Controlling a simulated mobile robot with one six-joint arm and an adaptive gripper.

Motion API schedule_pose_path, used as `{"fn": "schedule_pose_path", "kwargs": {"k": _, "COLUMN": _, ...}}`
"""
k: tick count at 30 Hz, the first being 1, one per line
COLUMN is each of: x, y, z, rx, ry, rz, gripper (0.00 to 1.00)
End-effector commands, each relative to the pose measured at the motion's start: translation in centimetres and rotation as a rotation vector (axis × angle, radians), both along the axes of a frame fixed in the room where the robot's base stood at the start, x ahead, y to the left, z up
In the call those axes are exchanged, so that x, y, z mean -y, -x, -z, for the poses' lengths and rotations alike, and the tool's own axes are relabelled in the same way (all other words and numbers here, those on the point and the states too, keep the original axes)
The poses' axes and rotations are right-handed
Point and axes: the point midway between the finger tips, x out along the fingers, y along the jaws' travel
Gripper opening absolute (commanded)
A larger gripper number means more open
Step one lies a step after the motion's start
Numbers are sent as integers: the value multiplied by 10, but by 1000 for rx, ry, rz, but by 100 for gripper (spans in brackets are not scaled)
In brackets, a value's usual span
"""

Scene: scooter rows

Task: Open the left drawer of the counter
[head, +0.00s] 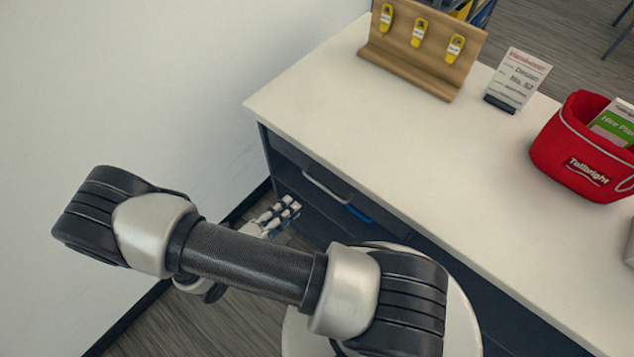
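The counter (440,165) has a pale top and a dark front, running from upper left to lower right in the head view. The left drawer (287,158) is at its left end, just under the top, and looks closed. A light bar handle (324,188) sits on its front. My gripper (288,207) is low in front of the drawer, left of and below the handle, and appears apart from it. The lower counter front is partly hidden by my arm.
On the counter stand a wooden rack (423,45) with yellow tags, a small sign (518,80) and a red bin (580,150) with a leaflet. A blue strip (358,213) shows beside the handle. A white wall (150,90) closes off the left; grey floor (215,325) shows below.

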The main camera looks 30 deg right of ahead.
Motion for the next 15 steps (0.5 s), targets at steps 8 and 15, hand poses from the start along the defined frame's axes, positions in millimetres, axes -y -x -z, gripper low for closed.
{"fn": "schedule_pose_path", "kwargs": {"k": 8, "x": 60, "y": -19, "z": 15, "rx": 0, "ry": -1, "rz": 9, "gripper": 17}}
{"fn": "schedule_pose_path", "kwargs": {"k": 15, "x": 100, "y": -35, "z": 24, "rx": 0, "ry": -1, "rz": 6, "gripper": 17}}
